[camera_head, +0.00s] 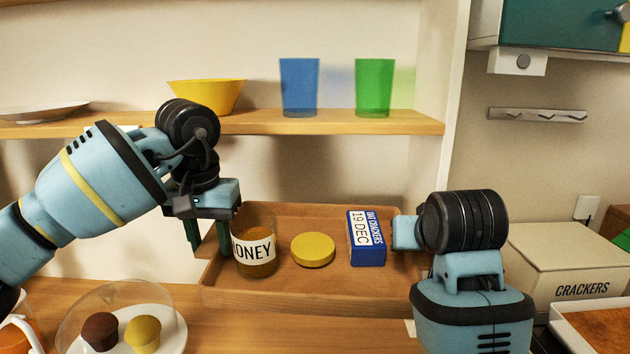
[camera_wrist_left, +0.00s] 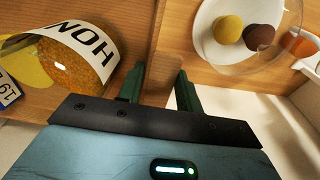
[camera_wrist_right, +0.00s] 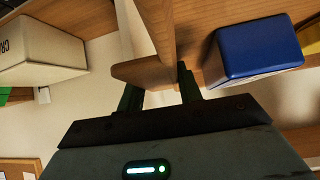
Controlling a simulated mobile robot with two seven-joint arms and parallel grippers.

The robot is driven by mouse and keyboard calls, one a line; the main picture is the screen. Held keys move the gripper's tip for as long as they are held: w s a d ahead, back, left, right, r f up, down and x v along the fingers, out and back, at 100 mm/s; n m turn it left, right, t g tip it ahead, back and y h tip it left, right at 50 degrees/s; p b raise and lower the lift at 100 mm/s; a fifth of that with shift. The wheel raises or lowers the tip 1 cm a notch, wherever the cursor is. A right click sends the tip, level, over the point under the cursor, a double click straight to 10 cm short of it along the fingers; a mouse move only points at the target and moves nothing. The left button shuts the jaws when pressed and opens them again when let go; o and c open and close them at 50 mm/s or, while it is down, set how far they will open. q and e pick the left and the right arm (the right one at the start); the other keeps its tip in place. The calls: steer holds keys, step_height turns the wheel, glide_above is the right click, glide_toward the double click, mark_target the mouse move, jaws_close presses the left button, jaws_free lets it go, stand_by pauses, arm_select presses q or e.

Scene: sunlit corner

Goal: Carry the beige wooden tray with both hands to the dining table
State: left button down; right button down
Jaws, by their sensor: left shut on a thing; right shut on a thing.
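The beige wooden tray (camera_head: 300,298) is at the lower shelf in the head view. I cannot tell whether the tray touches the surface below.
A glass dome over a plate with two round cakes (camera_head: 122,332) stands close at the lower left. A crackers box (camera_head: 565,262) stands at right. The shelf above (camera_head: 330,123) carries a yellow bowl (camera_head: 205,95), a blue cup (camera_head: 299,87) and a green cup (camera_head: 374,87).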

mark_target(213, 276)
arm_select(q)
steer(key=shift+s+r, duration=0.3)
arm_select(e)
steer(key=shift+s+a+r, duration=0.1)
steer(key=shift+s+r, duration=0.2)
steer(key=shift+r, duration=0.05)
steer(key=shift+f, duration=0.1)
